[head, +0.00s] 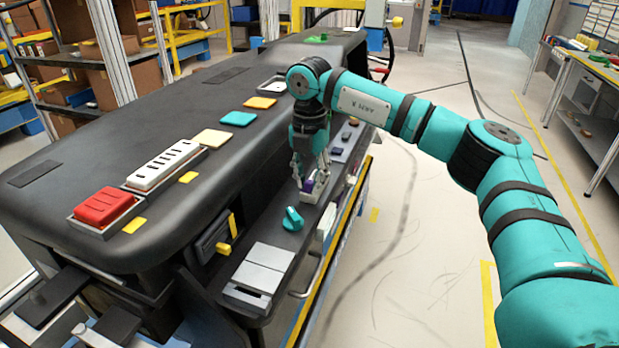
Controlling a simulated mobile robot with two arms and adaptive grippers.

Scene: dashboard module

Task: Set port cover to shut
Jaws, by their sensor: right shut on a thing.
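My right gripper (308,180) points down at the lower ledge of the dark dashboard module. Its fingers are shut at a small white unit with a purple part (309,187), which looks like the port with its cover. The fingers hide much of it, so I cannot tell how far the cover is open. My left gripper is not in view.
A teal knob (292,219) and a grey two-part box (262,268) sit nearer on the ledge. A yellow-handled lever (224,248) sticks out of the module's side. Red (103,206) and white (164,165) blocks are on top. Floor to the right is clear.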

